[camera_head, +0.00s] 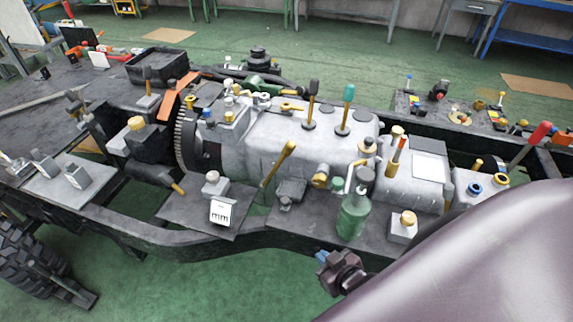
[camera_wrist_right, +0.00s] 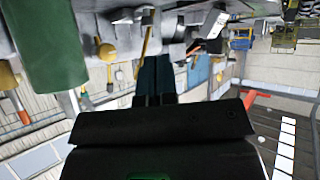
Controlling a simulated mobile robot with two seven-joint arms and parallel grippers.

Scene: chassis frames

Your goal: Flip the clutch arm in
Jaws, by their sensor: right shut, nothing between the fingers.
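A long lever with a yellow grip (camera_head: 280,160), which may be the clutch arm, leans up to the right beside the grey transmission housing (camera_head: 310,135). A yellow lever (camera_wrist_right: 145,42) also shows near the fingertips in the right wrist view. My right gripper (camera_head: 322,258) is low in front of the chassis frame, apart from that lever in the head view. Its dark blue fingers (camera_wrist_right: 154,72) are together in the right wrist view, with nothing seen between them. My left gripper is not in view.
A green bottle (camera_head: 353,215) and a yellow-topped grey block (camera_head: 403,226) stand on the near plate. A white labelled block (camera_head: 222,211) is left of them. Other levers (camera_head: 312,95) rise from the housing. The green floor in front is clear beside a tyre (camera_head: 40,265).

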